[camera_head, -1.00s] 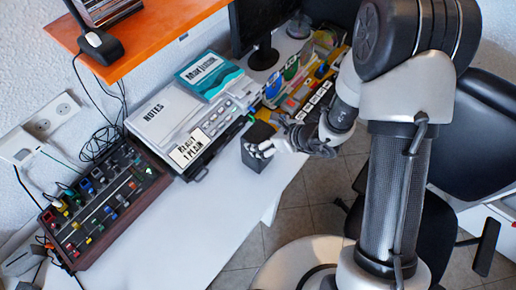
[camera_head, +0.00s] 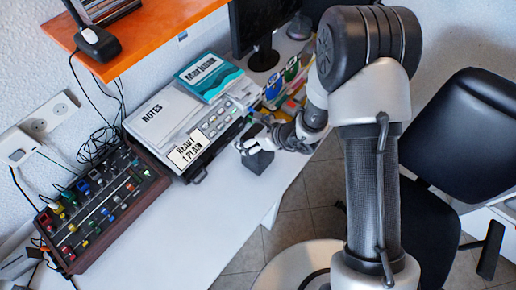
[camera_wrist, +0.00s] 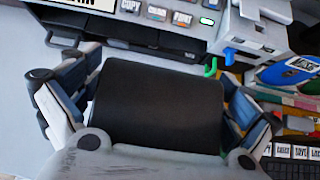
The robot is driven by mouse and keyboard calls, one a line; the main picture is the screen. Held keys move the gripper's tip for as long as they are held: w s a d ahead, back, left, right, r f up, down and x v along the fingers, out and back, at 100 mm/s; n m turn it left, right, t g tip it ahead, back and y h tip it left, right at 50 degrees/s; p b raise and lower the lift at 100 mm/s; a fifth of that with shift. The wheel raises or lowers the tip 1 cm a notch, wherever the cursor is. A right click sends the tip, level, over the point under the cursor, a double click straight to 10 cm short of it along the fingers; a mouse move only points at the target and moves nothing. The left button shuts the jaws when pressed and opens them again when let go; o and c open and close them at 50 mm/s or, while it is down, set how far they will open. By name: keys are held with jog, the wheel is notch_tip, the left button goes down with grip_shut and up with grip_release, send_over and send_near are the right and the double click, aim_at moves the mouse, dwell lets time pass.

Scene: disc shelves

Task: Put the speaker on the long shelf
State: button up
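The speaker appears to be the dark box (camera_head: 259,163) on the white desk, just right of the notes device. In the wrist view its black, rounded-edged top (camera_wrist: 158,105) fills the middle. My gripper (camera_head: 256,146) is over the box from above, with its fingers on either side. In the wrist view the gripper (camera_wrist: 160,112) has its fingers spread wide, one left and one right of the box. A narrow gap shows by the left finger; contact on the right is unclear. An orange shelf (camera_head: 150,42) is on the wall at upper left; I cannot tell if it is the long shelf.
A mixer panel (camera_head: 98,205) stands at the left of the desk. The notes device (camera_head: 165,115) carries a teal book (camera_head: 209,73). A monitor (camera_head: 262,30) and coloured items are behind. The front desk area (camera_head: 190,225) is clear.

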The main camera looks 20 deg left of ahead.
jog(key=shift+s+d+f, duration=0.1)
jog(key=shift+s+d, duration=0.05)
jog(key=c, duration=1.7)
jog(key=shift+c, duration=0.2)
